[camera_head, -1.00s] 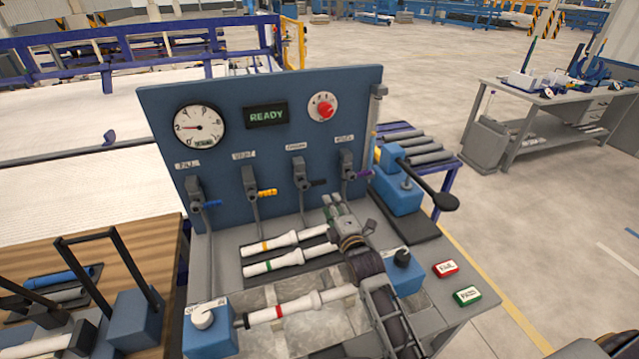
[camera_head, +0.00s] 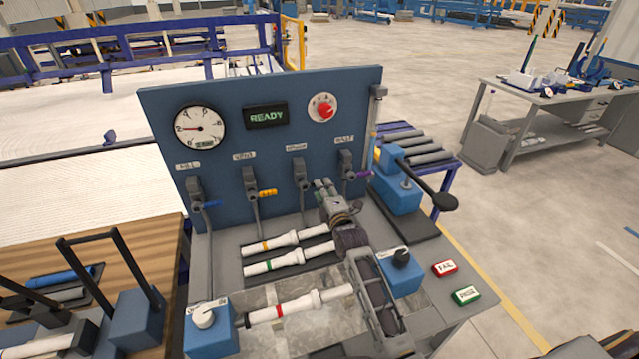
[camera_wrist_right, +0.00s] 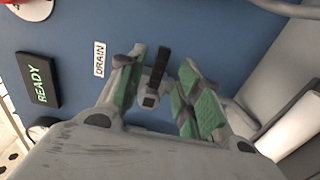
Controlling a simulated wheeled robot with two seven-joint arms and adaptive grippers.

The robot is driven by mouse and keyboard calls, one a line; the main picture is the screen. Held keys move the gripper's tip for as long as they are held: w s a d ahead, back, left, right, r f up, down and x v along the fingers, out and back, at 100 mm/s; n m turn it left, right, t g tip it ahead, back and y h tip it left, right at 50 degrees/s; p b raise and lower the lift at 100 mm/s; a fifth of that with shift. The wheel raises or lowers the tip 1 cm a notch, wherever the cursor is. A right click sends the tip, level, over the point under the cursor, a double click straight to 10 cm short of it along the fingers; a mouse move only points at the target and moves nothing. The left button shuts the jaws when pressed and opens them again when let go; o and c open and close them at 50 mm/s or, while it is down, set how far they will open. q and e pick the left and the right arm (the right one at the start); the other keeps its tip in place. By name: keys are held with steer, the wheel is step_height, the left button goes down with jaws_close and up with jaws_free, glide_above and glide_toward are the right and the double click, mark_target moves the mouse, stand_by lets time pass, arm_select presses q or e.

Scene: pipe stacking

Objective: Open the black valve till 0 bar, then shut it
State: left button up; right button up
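The black valve (camera_head: 299,172) is the third from the left on the blue panel. In the right wrist view its black handle (camera_wrist_right: 159,68) stands under the "DRAIN" label, between the two green-padded fingers of my right gripper (camera_wrist_right: 155,88). Gaps show on both sides of the handle, so the gripper is open around it or just in front; the exact depth is unclear. In the head view my right gripper (camera_head: 324,190) is just below this valve. The round gauge (camera_head: 199,128) has its needle pointing left, near the 2. My left gripper is not in view.
Blue (camera_head: 196,192), yellow (camera_head: 250,185) and purple (camera_head: 347,167) handled valves flank the black one. The display (camera_head: 265,116) reads READY, beside a red knob (camera_head: 325,108). White pipes (camera_head: 275,260) lie on the bench below my right arm. A long-levered blue pump (camera_head: 399,186) stands right.

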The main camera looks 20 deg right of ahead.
steer(key=shift+w, duration=2.25)
steer(key=shift+a, duration=0.1)
jaws_close()
